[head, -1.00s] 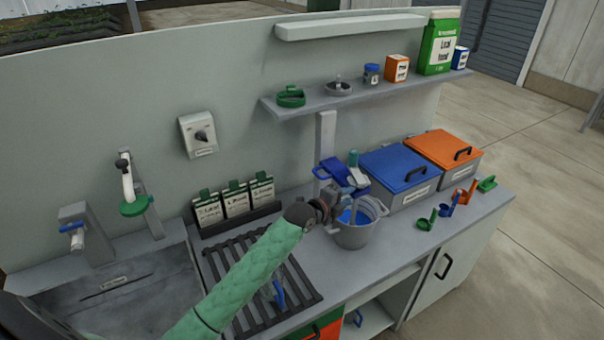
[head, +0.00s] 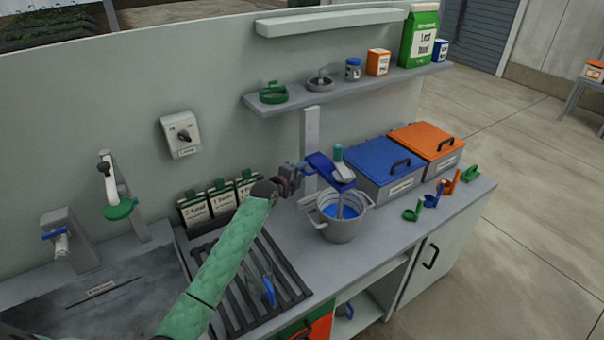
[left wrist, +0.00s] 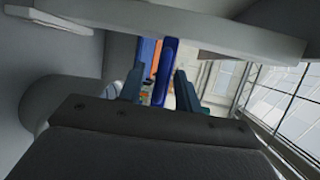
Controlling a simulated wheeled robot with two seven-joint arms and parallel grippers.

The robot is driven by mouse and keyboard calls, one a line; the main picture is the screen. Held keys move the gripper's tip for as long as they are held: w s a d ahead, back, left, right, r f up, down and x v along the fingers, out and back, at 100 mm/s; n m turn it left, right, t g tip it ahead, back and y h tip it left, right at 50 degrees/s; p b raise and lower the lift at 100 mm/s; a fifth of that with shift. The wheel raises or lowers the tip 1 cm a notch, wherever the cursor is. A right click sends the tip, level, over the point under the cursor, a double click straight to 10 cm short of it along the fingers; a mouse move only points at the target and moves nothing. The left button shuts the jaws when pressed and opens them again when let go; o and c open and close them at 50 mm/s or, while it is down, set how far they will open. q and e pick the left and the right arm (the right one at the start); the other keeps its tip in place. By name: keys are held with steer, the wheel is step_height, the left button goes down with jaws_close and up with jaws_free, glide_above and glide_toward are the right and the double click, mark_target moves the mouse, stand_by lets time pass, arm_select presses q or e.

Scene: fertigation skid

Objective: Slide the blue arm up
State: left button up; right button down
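The blue arm (head: 322,167) sticks out from the grey upright post (head: 310,135) on the back panel, above a grey bucket (head: 342,232) with blue inside. A grey part with a teal top (head: 338,153) sits at its outer end. My left gripper (head: 298,174) is at the near left side of the blue arm. In the left wrist view its two fingers (left wrist: 160,88) are apart, with the blue arm (left wrist: 166,70) seen between them and gaps beside it. I cannot tell whether they touch it. My right gripper is not in view.
A shelf (head: 350,88) with several containers is above the arm. Blue-lidded (head: 383,160) and orange-lidded (head: 427,141) bins stand right of the bucket, with several small scoops (head: 432,196) in front. A black rack (head: 235,290) lies under my left arm. Cards (head: 195,210) stand behind it.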

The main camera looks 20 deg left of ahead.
arm_select(q)
steer(key=shift+w+d+f, duration=0.1)
steer(key=shift+w+d, duration=0.2)
steer(key=shift+w, duration=0.3)
jaws_close()
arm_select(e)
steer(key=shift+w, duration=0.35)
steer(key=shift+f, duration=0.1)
